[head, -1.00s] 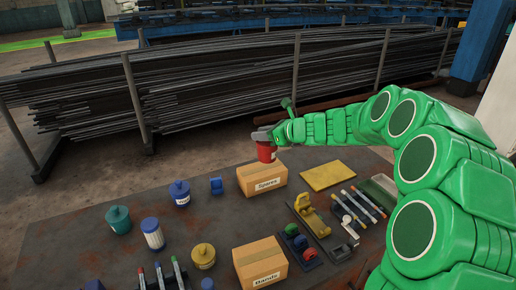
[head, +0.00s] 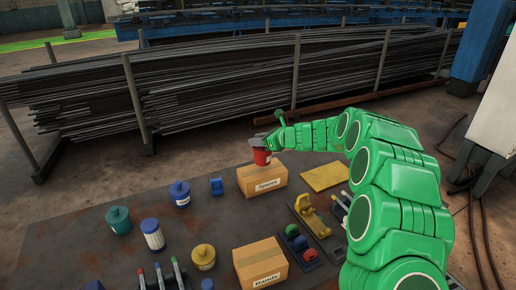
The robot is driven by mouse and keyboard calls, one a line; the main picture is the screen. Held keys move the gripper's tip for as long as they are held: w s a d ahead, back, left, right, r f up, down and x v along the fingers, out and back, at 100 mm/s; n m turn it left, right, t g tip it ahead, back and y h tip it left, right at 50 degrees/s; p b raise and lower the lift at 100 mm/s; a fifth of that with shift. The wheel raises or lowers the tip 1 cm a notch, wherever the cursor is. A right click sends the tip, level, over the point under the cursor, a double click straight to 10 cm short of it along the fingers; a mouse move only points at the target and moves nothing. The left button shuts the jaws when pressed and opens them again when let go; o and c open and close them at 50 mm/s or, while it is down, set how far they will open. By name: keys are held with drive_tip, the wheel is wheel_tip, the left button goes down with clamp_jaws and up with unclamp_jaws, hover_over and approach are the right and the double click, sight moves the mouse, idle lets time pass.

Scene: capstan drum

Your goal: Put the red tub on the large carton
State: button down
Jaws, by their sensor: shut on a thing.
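My gripper (head: 259,141) is shut on the red tub (head: 262,157) and holds it upright by its top. The tub shows at the back edge of the carton labelled Spares (head: 262,182); I cannot tell whether it touches the carton or hangs just above or behind it. A second carton, labelled Bands (head: 260,262), stands nearer to me and looks the bigger of the two in the picture. Both cartons are closed, and the Bands carton's top is bare.
Teal (head: 119,220), blue (head: 180,193) and yellow (head: 203,257) tubs and a white-and-blue jar (head: 153,234) stand left of the cartons. A yellow tool (head: 311,212) and a yellow mat (head: 325,176) lie to the right. Bare tabletop (head: 70,235) shows at left.

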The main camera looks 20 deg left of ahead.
sight(258, 148)
drive_tip(key=shift+w+a+f, duration=0.15)
drive_tip(key=shift+w+f, duration=0.05)
drive_tip(key=shift+f, duration=1.65)
drive_tip(key=c, duration=0.8)
unclamp_jaws()
drive_tip(key=shift+f, duration=0.1)
drive_tip(key=shift+d+r, duration=0.3)
drive_tip(key=v, duration=1.1)
drive_tip(key=shift+d, duration=0.15)
